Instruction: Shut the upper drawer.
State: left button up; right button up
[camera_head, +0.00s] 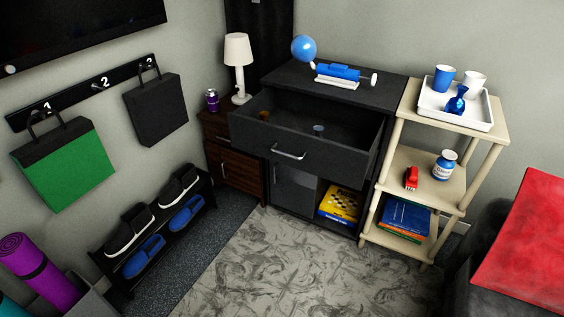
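The upper drawer (257,137) of the black cabinet (376,92) is pulled far out, and its inside shows from above. A silver bar handle (288,153) is on its front. A small brownish item (264,115) and a small pale blue-grey item (318,129) lie in the drawer; I cannot tell what they are. Below it are a closed dark door (293,188) and an open shelf with a yellow boxed game (341,204). Neither of my grippers shows in the head view.
A wooden nightstand (233,162) with a lamp (238,66) stands left of the cabinet, partly behind the drawer. A light shelf (452,187) stands close on the right. A shoe rack (150,232) is at left. The patterned rug (305,260) in front is clear.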

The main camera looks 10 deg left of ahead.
aim_at(351, 135)
jog(key=u, duration=0.6)
jog(key=i, duration=1.7)
jog(key=u, duration=1)
jog(key=k, duration=0.4)
jog(key=z, duration=0.4)
